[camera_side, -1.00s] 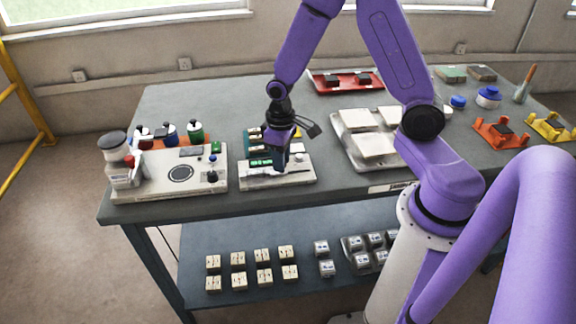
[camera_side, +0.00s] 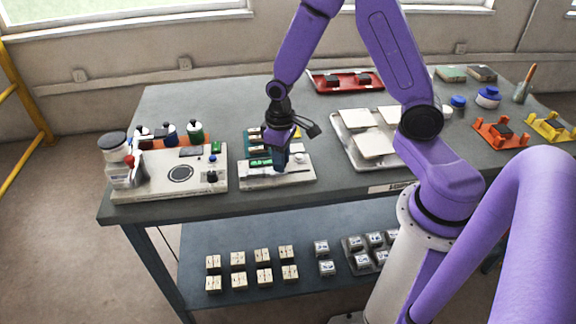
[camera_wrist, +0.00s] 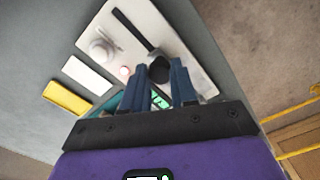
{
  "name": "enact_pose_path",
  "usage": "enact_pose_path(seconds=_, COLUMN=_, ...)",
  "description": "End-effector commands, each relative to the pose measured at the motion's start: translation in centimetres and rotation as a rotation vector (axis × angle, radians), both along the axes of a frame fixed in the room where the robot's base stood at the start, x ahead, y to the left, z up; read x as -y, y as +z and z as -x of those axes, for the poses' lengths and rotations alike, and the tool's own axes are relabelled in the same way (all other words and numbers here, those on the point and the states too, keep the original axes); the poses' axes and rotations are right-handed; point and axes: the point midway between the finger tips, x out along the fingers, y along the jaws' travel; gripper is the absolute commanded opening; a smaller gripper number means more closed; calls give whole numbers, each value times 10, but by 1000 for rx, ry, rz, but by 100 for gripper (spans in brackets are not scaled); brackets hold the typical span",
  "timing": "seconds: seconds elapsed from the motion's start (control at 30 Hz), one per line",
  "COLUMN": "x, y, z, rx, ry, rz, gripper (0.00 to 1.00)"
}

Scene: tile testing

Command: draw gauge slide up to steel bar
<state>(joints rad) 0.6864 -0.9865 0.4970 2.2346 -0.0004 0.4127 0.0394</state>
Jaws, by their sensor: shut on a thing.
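The gauge is a pale flat base (camera_side: 250,182) at the front of the bench, left of centre; it also shows in the wrist view (camera_wrist: 185,38). A dark straight strip (camera_wrist: 132,27) runs along it toward my fingers. My gripper (camera_side: 281,168) points down at the base. In the wrist view its two blue fingers (camera_wrist: 160,76) close around a dark piece (camera_wrist: 159,69), which looks like the gauge slide. The fingers hide much of it. I cannot tell for sure which part is the steel bar, or the gap to it.
A green display (camera_side: 261,162) is left of my gripper. A tester with a round plate (camera_side: 181,173) stands left; a tray of white tiles (camera_side: 375,146) stands right.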

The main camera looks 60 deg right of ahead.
Motion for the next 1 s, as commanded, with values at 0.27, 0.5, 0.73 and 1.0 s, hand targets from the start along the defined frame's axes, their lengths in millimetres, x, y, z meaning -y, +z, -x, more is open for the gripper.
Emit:
enact_pose_path(seconds=0.27, x=-2, y=1, z=-3, rx=11, ry=2, rz=-4, gripper=51)
enact_pose_path(seconds=0.5, x=-1, y=1, z=-2, rx=6, ry=1, rz=-3, gripper=51)
enact_pose_path(seconds=0.73, x=-1, y=12, z=-2, rx=7, ry=0, rz=-2, gripper=51)
enact_pose_path(seconds=1.0, x=-1, y=30, z=-1, rx=5, ry=1, rz=-1, gripper=51)
